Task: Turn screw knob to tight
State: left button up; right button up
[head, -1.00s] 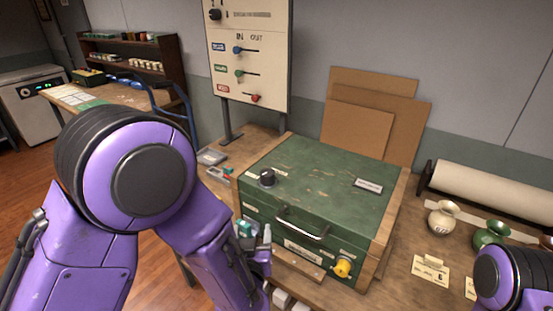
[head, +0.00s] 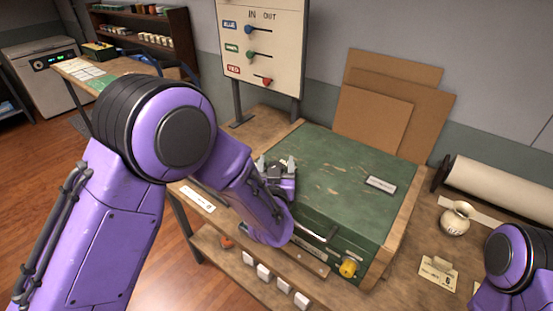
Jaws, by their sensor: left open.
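The green box (head: 345,165) with worn paint stands on the wooden bench, with a yellow knob (head: 348,267) low on its front and a metal handle beside my left forearm. A black screw knob stood on the left part of its lid earlier; my left gripper (head: 277,163) is now at that spot, and I cannot clearly tell the knob from the dark gripper parts. The left gripper is open, its two grey fingertips apart, just over the lid's left side. My right arm shows at the lower right; its gripper is out of view.
A panel with IN/OUT sliders (head: 262,45) stands behind the box at left. Cardboard sheets (head: 375,120) lean on the wall. White blocks (head: 265,272) sit below the front edge.

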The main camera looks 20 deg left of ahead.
pick_arm(q)
jog(key=shift+w, duration=0.2)
jog(key=shift+s+r, duration=0.1)
jog(key=shift+a, duration=0.1)
jog(key=shift+c, duration=0.3)
jog(key=c, duration=0.9)
jog(key=shift+h, duration=0.3)
